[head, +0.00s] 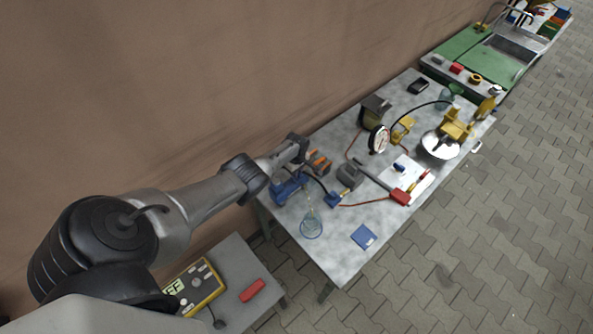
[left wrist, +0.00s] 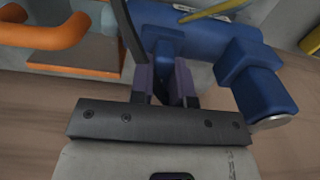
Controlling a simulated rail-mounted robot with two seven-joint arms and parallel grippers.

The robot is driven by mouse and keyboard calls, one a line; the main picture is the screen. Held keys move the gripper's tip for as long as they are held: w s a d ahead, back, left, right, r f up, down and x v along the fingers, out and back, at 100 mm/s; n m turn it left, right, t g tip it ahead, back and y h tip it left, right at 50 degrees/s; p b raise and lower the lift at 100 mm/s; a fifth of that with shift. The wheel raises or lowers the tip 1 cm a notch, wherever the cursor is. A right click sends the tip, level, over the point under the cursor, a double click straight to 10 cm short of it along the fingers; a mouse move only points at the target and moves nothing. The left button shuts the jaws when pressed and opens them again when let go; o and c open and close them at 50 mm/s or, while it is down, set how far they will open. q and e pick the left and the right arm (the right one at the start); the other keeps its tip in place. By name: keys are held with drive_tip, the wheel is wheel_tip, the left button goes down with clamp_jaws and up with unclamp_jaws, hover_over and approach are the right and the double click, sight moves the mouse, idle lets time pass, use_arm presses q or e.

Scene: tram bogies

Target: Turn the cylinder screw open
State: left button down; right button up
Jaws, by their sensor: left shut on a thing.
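A blue cylinder (head: 287,191) lies at the near left corner of the grey table. It fills the top right of the left wrist view (left wrist: 225,42), with a blue side block ending in a metal face. My left gripper (head: 297,166) reaches down to it from the left. In the left wrist view its two purple-grey fingers (left wrist: 165,83) are shut on a small blue part on the cylinder's side, which I take as the cylinder screw (left wrist: 167,58). The fingers hide much of this part, so how far it is turned cannot be told. My right gripper is not in view.
Orange handles (head: 319,162) stand close beside the gripper; they also show in the left wrist view (left wrist: 45,32). A glass flask (head: 311,226) and a blue square (head: 363,236) are on the table's near part. A pressure gauge (head: 379,139) stands farther back. The wall is close behind.

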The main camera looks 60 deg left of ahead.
use_arm(q)
drive_tip(key=c, duration=1.2)
unclamp_jaws()
drive_tip(key=shift+a, duration=0.1)
drive_tip(key=shift+o, duration=0.6)
wheel_tip(320, 180, up, 14)
drive_tip(key=p, duration=0.7)
drive_tip(key=shift+f, duration=0.1)
